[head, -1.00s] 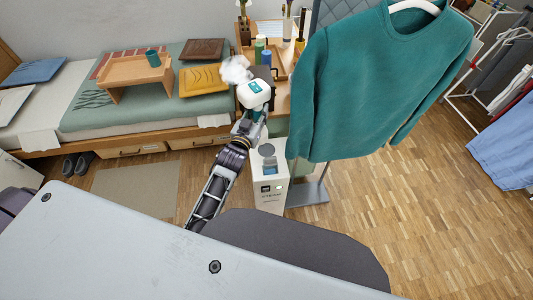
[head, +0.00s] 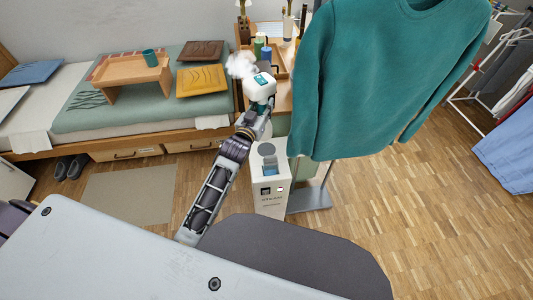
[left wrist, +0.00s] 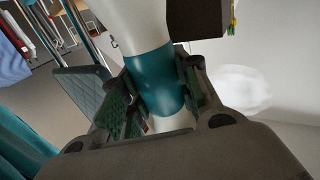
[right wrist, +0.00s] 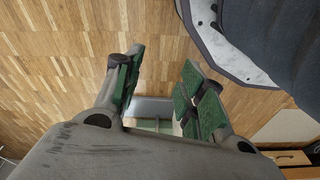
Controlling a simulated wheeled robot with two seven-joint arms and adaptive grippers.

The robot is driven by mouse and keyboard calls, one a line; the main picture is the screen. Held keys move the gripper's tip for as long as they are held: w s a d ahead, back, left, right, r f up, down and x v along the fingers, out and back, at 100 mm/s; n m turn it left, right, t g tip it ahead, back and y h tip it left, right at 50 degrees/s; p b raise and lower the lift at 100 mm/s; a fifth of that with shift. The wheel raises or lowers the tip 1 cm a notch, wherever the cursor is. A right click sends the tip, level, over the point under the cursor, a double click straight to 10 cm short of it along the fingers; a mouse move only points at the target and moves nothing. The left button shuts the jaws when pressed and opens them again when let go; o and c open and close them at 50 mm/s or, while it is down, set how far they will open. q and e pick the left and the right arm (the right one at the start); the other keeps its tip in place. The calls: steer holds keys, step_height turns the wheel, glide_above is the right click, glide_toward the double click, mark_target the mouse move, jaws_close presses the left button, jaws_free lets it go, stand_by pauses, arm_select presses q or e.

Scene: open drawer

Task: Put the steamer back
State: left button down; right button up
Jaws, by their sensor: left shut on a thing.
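The steamer (head: 260,88) is a white handheld head with a teal band, and a white steam puff hangs at its left side. My left gripper (head: 258,106) is shut on it, and in the left wrist view the fingers clasp the steamer's teal band (left wrist: 160,92). The steamer is in the air above and behind the white steamer base (head: 271,195), apart from it. The base stands on the floor with a grey round part and a blue window on top. My right gripper (right wrist: 160,85) is open and empty over the floor; it does not show in the head view.
A teal sweater (head: 375,80) hangs just right of the base, its stand's grey foot (head: 309,199) beside it. A wooden desk (head: 283,98) with bottles is behind. A bed (head: 75,130) is at left, a clothes rack (head: 495,60) at right. The floor at right is clear.

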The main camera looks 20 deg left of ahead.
arm_select(q)
steer(key=shift+w+d+f+b, duration=0.15)
steer(key=shift+w+f+b, duration=0.95)
steer(key=shift+b, duration=1.15)
steer(key=shift+w+f+h+b, duration=0.3)
steer(key=shift+w+b, duration=0.1)
steer(key=shift+b, duration=0.35)
steer(key=shift+w+m, duration=0.15)
steer(key=shift+m, duration=0.15)
arm_select(e)
steer(key=w+r, duration=0.1)
steer(key=w+a+r, duration=0.1)
steer(key=shift+w+r, duration=0.15)
steer(key=shift+r, duration=0.25)
arm_select(q)
steer(key=shift+d, duration=0.1)
arm_select(e)
steer(key=shift+r, duration=0.1)
arm_select(q)
steer(key=shift+f, duration=0.1)
step_height(320, 180, down, 6)
steer(key=b, duration=0.2)
arm_select(e)
steer(key=r, duration=0.3)
steer(key=shift+w+a+r+t, duration=0.15)
steer(key=shift+w+a+t, duration=0.1)
steer(key=shift+a+t, duration=0.1)
